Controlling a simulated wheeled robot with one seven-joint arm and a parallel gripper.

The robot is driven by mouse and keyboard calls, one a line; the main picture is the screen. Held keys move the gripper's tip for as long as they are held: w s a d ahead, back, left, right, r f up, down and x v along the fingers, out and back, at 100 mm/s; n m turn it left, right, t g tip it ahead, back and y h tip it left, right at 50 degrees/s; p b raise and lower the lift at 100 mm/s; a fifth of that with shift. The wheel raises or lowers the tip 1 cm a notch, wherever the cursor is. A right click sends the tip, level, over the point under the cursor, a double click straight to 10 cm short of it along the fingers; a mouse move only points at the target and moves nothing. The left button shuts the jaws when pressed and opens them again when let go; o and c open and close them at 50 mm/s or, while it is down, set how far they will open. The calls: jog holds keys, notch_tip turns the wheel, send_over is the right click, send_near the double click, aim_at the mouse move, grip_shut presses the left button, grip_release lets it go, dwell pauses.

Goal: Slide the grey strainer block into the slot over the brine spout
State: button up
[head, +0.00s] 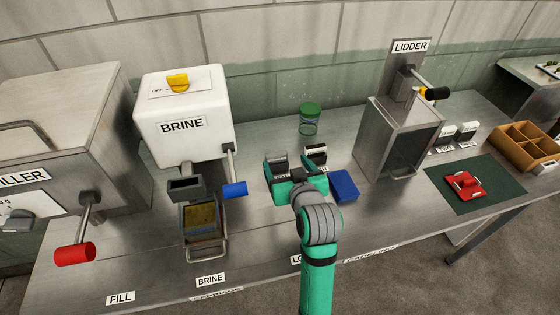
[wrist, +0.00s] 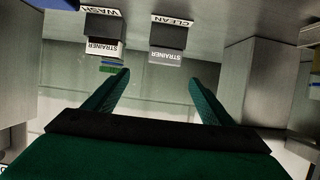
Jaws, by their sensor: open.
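In the wrist view, one is at the CLEAN sign (wrist: 168,37) and the other at the WASH sign (wrist: 102,27); that view is upside down. In the head view, they show partly behind my gripper, at left (head: 278,162) and right (head: 316,157). My gripper (wrist: 160,77) is open and empty; the CLEAN block appears beyond the gap between its fingers, apart from them. The slot (head: 185,186) under the white brine machine (head: 183,117) is a dark holder above a tray; it looks empty.
A blue-handled lever (head: 235,190) sticks out right of the slot. A blue block (head: 343,186) lies right of my gripper. A green-lidded jar (head: 309,120) stands behind, and the lidder (head: 399,140) stands to the right. The bench front is mostly clear.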

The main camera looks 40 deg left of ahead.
aim_at(277, 157)
jog(key=x, duration=0.5)
jog(key=shift+s+a+f, duration=0.1)
jog(key=w+a+f, duration=0.1)
jog(key=a+f, duration=0.1)
jog(key=a, duration=0.1)
jog(key=shift+w+a+f, duration=0.1)
jog(key=shift+w+f, duration=0.3)
jog(key=shift+w+a+f, duration=0.15)
jog(key=shift+w+a, duration=0.1)
jog(key=shift+a, duration=0.05)
jog(key=c, duration=1.2)
